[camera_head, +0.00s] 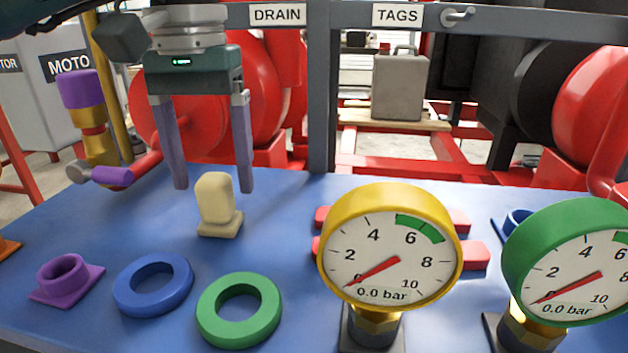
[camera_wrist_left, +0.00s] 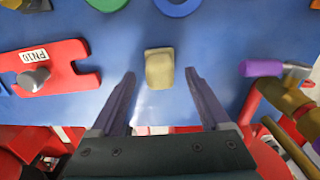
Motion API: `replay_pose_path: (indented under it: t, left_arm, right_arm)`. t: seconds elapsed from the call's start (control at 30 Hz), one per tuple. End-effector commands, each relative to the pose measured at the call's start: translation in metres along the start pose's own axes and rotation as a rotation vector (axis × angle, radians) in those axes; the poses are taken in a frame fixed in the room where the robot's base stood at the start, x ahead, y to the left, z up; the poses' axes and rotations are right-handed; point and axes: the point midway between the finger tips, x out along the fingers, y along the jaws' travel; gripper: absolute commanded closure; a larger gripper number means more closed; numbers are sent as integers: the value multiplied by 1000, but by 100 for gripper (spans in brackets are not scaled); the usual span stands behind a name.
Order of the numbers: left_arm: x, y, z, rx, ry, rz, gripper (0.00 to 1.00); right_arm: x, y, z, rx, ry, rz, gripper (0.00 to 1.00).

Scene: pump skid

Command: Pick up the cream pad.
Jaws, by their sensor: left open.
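The cream pad (camera_head: 215,199) is a small upright block on a wider foot, standing on the blue table top. My left gripper (camera_head: 214,188) is open above and around the far side of the pad, pointing down, with its two purple-grey fingers apart. In the left wrist view the cream pad (camera_wrist_left: 159,69) lies centred ahead of the gap between the open fingertips (camera_wrist_left: 160,74). Nothing is between the fingers that I can see gripped. My right gripper is not in view.
A purple flanged ring (camera_head: 66,278), a blue ring (camera_head: 153,286) and a green ring (camera_head: 239,310) lie in front of the pad. A yellow gauge (camera_head: 390,246) and a green gauge (camera_head: 570,262) stand to the right. A purple-handled valve (camera_head: 100,175) is at left.

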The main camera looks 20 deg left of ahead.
Motion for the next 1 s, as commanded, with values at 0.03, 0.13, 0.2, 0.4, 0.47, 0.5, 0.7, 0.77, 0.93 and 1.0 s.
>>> replay_pose_path:
  t: [0.03, 0.13, 0.2, 0.4, 0.47, 0.5, 0.7, 0.77, 0.93, 1.0]
  left_arm:
    - [9, 0, 1, 0, -3, 0, 20]
    - [19, 0, 0, -1, -2, 0, 20]
    - [21, 0, 0, -1, 0, -1, 20]
    - [21, 0, 0, -1, 1, 0, 21]
    - [21, 0, 0, -1, 1, 0, 28]
    - [21, 0, 0, -1, 1, 0, 32]
    - [21, 0, 0, 0, 1, 0, 55]
    - [21, 0, 0, -1, 1, 0, 62]
    - [20, 0, 0, -1, 1, 0, 81]
    - [20, 0, 0, -1, 1, 0, 89]
  right_arm:
    - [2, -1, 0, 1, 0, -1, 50]
    - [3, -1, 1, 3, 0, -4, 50]
    - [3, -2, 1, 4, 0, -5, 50]
    - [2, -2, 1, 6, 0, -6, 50]
    - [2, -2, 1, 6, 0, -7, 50]
    - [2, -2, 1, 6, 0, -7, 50]
    - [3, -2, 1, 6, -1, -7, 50]
    - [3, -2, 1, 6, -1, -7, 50]
    - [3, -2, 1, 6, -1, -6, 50]
    - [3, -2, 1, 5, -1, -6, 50]
